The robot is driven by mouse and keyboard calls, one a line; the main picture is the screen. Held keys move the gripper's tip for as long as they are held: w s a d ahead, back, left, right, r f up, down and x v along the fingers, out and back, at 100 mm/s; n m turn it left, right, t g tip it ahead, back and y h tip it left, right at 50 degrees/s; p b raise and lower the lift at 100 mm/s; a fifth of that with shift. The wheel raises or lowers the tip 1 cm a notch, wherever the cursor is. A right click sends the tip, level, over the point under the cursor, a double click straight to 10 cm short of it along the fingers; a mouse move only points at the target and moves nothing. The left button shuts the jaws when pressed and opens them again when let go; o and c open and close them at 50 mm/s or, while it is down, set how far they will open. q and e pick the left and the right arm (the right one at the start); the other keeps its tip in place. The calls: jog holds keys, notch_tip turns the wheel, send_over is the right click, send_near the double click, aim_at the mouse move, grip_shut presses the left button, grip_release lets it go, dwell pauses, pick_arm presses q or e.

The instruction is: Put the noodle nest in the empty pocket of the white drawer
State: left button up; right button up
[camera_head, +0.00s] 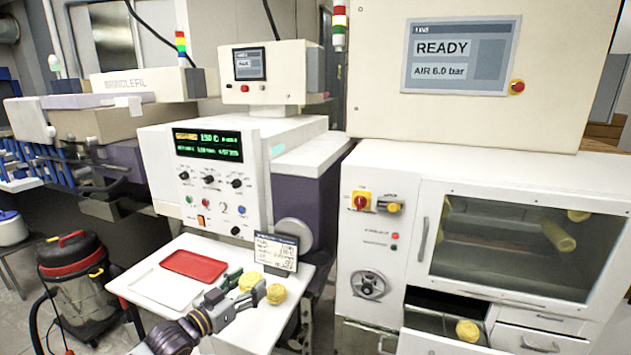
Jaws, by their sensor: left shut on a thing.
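My left gripper (246,284) reaches in from the bottom left over the white side table. It is shut on a yellow noodle nest (250,280), which its fingers partly cover. A second yellow nest (276,293) sits just right of the gripper on the table. The white drawer (432,344) is pulled open at the lower right, below the glass-fronted cabinet. One nest (467,331) lies in its right part. A dark space shows to the left of that nest, and the drawer's front wall hides part of the inside. My right gripper is not in view.
The white side table (222,325) also carries a red tray (194,265), a white sheet or tray (166,289) and a small label sign (276,252) behind the nests. A gap separates the table from the cabinet (376,240). A vacuum cleaner (78,275) stands at the left.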

pick_arm(q)
jog(key=r, duration=0.1)
jog(key=r+n+y, duration=0.1)
jog(key=r, duration=0.1)
jog(key=r+t+y, duration=0.1)
jog(key=shift+s+d+r+n, duration=0.15)
jog(key=shift+d+n, duration=0.15)
jog(key=shift+s, duration=0.1)
jog(key=s+a+f+n+y, duration=0.2)
jog(key=s+f, duration=0.4)
jog(key=f, duration=0.3)
jog(key=s+a+f+n+t+y, duration=0.1)
jog(key=s+f+y, duration=0.4)
jog(key=f, duration=0.5)
jog(key=shift+s+a+f+n+t, duration=0.3)
jog(key=shift+s+a+n, duration=0.35)
jog(key=shift+n, duration=0.15)
jog(key=shift+a+f, duration=0.1)
jog(key=shift+f, duration=0.05)
